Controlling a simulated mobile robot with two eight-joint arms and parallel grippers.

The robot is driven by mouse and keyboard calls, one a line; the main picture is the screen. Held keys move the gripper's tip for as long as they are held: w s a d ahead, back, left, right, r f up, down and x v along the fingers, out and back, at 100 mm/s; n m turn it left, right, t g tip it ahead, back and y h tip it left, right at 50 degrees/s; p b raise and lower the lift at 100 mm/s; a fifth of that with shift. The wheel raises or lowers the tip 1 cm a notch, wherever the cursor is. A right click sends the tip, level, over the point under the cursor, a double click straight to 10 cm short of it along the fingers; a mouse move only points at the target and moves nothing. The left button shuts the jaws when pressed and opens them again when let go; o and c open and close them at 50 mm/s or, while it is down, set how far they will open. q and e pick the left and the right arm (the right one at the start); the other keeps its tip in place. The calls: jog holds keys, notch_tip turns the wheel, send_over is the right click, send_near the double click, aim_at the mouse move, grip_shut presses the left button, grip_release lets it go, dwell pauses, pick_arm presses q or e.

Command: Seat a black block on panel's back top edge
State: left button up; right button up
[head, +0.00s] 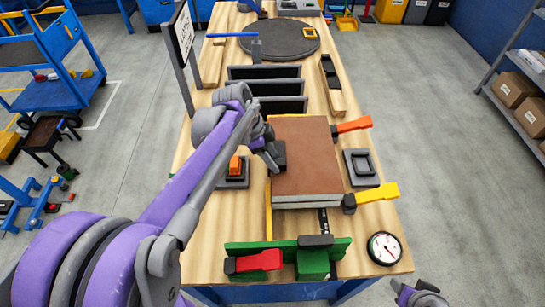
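The panel (305,160) lies flat on the wooden bench, with a brown top and pale grey sides. My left gripper (267,147) is at the panel's left edge, pointing right. A black block (280,154) is right at its fingertips, against or over that edge. The fingers are small and dark here, so I cannot tell whether they are closed on the block. The panel's back top edge is bare in the part I see. My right gripper (421,294) is low at the bottom right, off the bench and partly cut off.
An orange-handled clamp (352,125) and a yellow-handled clamp (375,195) sit at the panel's right side. Black slotted racks (265,88) stand behind. A green fixture (312,262), red clamp (258,262) and dial gauge (384,248) are in front. An upright sign (181,38) stands left.

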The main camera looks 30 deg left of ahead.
pick_arm(q)
jog(key=shift+o, duration=0.6)
jog(key=v, duration=1.1)
jog(key=shift+p, duration=0.35)
jog(key=shift+f, duration=0.1)
jog(key=s+d+f+n+t+y, duration=0.1)
jog(key=s+d+f+n, duration=0.2)
jog(key=s+f+n, duration=0.1)
jog(key=s+d+f+n+t+y, duration=0.1)
jog(key=s+d+f+n, duration=0.3)
jog(key=f, duration=0.1)
jog(key=s+d+f+n+t+y, duration=0.1)
jog(key=s+d+f+n, duration=0.2)
jog(key=s+f, duration=0.1)
jog(key=shift+s+d+f+n+y, duration=0.15)
jog(key=shift+d+n+y, duration=0.05)
jog(key=shift+n+y, duration=0.2)
